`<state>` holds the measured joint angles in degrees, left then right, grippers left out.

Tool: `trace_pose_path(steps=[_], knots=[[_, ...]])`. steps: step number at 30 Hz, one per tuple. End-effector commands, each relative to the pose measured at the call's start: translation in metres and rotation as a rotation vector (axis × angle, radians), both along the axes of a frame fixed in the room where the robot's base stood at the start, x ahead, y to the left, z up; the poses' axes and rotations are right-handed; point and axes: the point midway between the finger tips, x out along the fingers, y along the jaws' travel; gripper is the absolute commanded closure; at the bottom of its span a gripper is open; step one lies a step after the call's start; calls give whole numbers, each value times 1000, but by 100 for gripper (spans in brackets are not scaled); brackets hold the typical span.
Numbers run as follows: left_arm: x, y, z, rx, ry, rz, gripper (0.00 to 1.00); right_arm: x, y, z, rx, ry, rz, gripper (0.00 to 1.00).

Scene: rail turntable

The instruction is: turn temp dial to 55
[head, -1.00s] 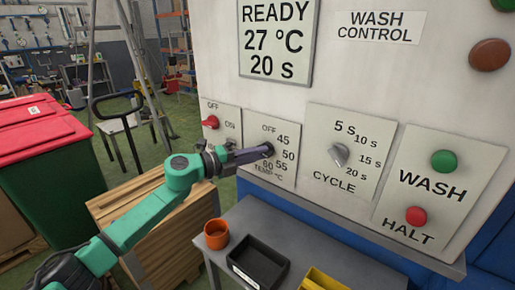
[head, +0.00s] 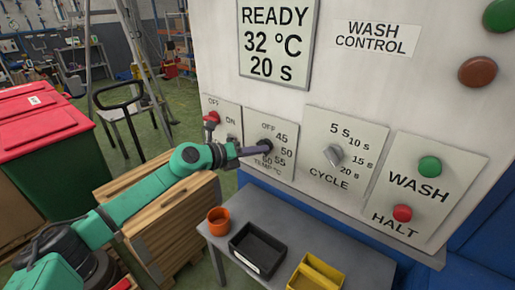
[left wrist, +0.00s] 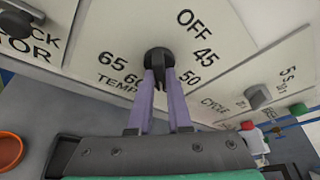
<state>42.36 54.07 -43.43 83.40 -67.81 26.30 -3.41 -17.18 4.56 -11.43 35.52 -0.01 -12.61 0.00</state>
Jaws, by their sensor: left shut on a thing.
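The temp dial (head: 265,145) is a dark knob on the panel plate marked OFF, 45, 50, 55, 60 and 65; it also shows in the left wrist view (left wrist: 158,58). My left gripper (head: 256,149) reaches it from the left, and its two purple fingers (left wrist: 160,75) are shut on the knob. The fingers hide the numbers just below the knob, so I cannot tell exactly where the dial points. The display (head: 275,42) reads READY, 32 °C, 20 s. My right gripper is not in view.
The cycle dial (head: 334,155), the green wash button (head: 429,167) and the red halt button (head: 402,213) are to the right. A red switch (head: 211,118) is to the left. Below, a grey table (head: 330,235) holds an orange cup (head: 218,221), a black tray (head: 259,250) and a yellow bin (head: 317,272).

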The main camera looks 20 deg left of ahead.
Motion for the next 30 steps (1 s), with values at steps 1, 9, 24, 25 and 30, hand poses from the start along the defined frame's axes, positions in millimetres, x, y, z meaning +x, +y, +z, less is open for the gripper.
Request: trace_pose_path(steps=[1,9,24,25,30], knots=[[0,0,-1,4,0,-1,100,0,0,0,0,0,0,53],[0,0,-1,4,0,-1,100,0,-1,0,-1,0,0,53],[-2,1,0,2,-1,0,53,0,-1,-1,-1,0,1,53],[-3,3,0,2,-1,0,53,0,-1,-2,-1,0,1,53],[-22,18,2,8,-1,1,53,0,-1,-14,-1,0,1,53]])
